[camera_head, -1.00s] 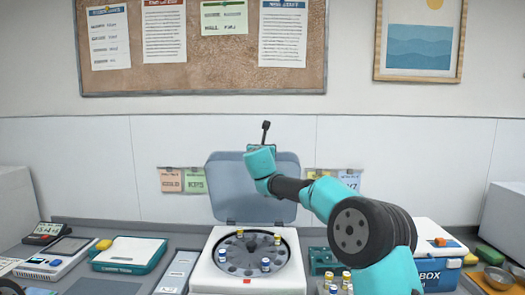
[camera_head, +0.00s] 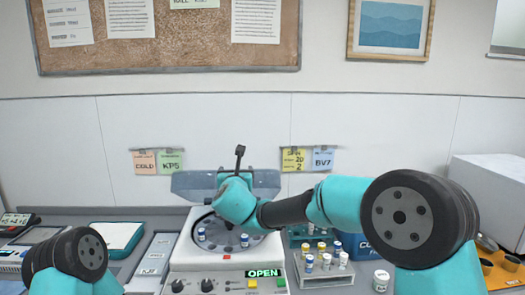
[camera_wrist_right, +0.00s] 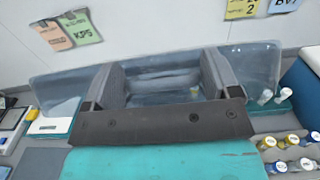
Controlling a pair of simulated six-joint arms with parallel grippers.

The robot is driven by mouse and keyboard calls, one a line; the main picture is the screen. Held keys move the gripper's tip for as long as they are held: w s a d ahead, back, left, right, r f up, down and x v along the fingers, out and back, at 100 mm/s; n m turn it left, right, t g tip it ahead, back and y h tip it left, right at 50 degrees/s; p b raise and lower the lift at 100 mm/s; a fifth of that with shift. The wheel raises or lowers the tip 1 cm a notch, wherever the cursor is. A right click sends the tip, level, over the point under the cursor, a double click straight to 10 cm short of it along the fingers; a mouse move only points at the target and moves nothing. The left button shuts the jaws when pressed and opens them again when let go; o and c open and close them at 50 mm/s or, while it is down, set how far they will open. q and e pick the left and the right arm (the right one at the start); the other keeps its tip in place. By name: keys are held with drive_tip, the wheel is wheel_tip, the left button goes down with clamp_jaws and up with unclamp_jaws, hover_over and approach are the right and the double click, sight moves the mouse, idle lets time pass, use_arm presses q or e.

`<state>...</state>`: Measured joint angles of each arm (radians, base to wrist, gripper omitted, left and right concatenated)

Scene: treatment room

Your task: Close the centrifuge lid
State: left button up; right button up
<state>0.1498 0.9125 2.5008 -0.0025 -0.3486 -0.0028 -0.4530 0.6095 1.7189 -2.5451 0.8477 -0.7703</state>
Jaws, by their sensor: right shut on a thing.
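The white centrifuge (camera_head: 190,262) stands on the bench in the head view, its panel display showing OPEN. Its bluish see-through lid (camera_head: 188,184) is raised and tilted forward over the rear of the bowl. The rotor (camera_head: 222,248) shows below with a few vials in it. My right gripper is at the lid's front edge; its fingers are hidden behind my wrist in the head view. In the right wrist view the gripper (camera_wrist_right: 160,76) is shut on the lid (camera_wrist_right: 258,64), which spreads out on both sides of the fingers. My left gripper is out of view; only part of that arm shows.
A vial rack (camera_head: 322,270) stands right of the centrifuge, with a loose vial (camera_head: 381,280) beside it. A blue box (camera_head: 354,246) is behind. A teal-edged device (camera_head: 118,236) and a grey tray (camera_head: 158,250) lie to the left. Two note pairs hang on the wall behind.

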drive_tip(key=s+f, duration=0.5)
drive_tip(key=f, duration=0.3)
drive_tip(key=shift+d, duration=0.35)
drive_tip(key=s+f, duration=0.1)
drive_tip(key=f, duration=0.2)
drive_tip(key=s+f, duration=0.1)
drive_tip(key=f, duration=0.2)
drive_tip(key=s+f, duration=0.2)
drive_tip(key=f, duration=0.1)
drive_tip(key=shift+f, duration=0.4)
drive_tip(key=shift+c, duration=0.3)
drive_tip(key=shift+s+f, duration=0.15)
drive_tip(key=shift+f, duration=0.25)
clamp_jaws()
drive_tip(key=shift+c, duration=0.7)
unclamp_jaws()
drive_tip(key=shift+r, duration=0.2)
drive_tip(key=o, duration=0.6)
drive_tip(key=shift+a, duration=0.3)
drive_tip(key=o, duration=0.6)
drive_tip(key=shift+c, duration=0.2)
drive_tip(key=shift+d, duration=0.1)
